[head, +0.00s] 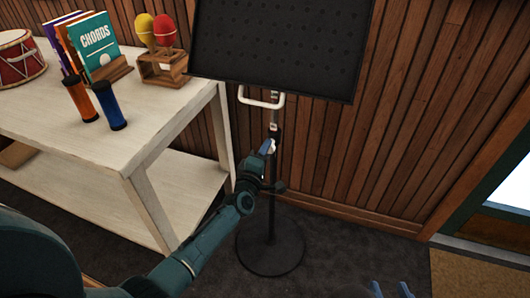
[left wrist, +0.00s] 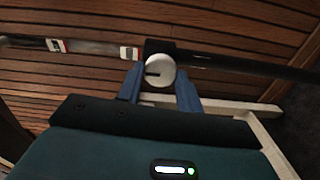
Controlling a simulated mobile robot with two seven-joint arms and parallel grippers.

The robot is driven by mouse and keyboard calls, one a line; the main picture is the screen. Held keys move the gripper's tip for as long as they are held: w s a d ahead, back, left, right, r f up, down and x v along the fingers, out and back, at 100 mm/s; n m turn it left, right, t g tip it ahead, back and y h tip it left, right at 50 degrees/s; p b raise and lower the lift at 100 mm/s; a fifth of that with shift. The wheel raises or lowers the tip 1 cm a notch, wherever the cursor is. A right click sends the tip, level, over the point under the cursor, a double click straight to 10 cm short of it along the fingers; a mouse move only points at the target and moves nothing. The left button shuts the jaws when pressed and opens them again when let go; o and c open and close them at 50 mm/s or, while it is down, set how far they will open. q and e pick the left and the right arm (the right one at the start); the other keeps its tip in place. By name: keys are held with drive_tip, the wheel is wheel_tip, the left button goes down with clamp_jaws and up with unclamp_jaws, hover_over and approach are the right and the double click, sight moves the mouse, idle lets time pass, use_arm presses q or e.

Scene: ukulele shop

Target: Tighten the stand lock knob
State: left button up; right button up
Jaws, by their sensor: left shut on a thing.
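The music stand has a black perforated desk (head: 275,45), a thin pole and a round black base (head: 270,240). Its lock knob (left wrist: 160,71) is a white disc with a short dark mark, on a black collar on the pole. My left gripper (head: 268,147) is at the pole below the desk. In the left wrist view its two blue fingers (left wrist: 160,88) sit on either side of the knob, shut on it. In the head view the knob is mostly hidden by the gripper. My right gripper (head: 390,290) shows only its blue fingertips at the bottom edge, apart, with nothing seen between them.
A pale wooden table (head: 150,140) at left holds a drum (head: 20,58), books (head: 98,45), two shakers (head: 110,105) and maracas on a wooden holder (head: 162,68). A wood-panelled wall (head: 420,100) stands behind. The dark floor at right is clear up to a mat (head: 470,275).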

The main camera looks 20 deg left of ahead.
use_arm(q)
drive_tip(key=o, duration=1)
use_arm(e)
drive_tip(key=shift+d+r, duration=0.1)
drive_tip(key=shift+r, duration=0.15)
use_arm(q)
drive_tip(key=s+p, duration=0.2)
drive_tip(key=s, duration=1.1)
drive_tip(key=shift+a, duration=0.2)
use_arm(e)
drive_tip(key=shift+w+a+f+g, duration=0.25)
drive_tip(key=shift+a+f+g, duration=0.15)
drive_tip(key=shift+a+f, duration=0.05)
use_arm(q)
drive_tip(key=shift+s, duration=0.1)
use_arm(e)
drive_tip(key=shift+r, duration=0.1)
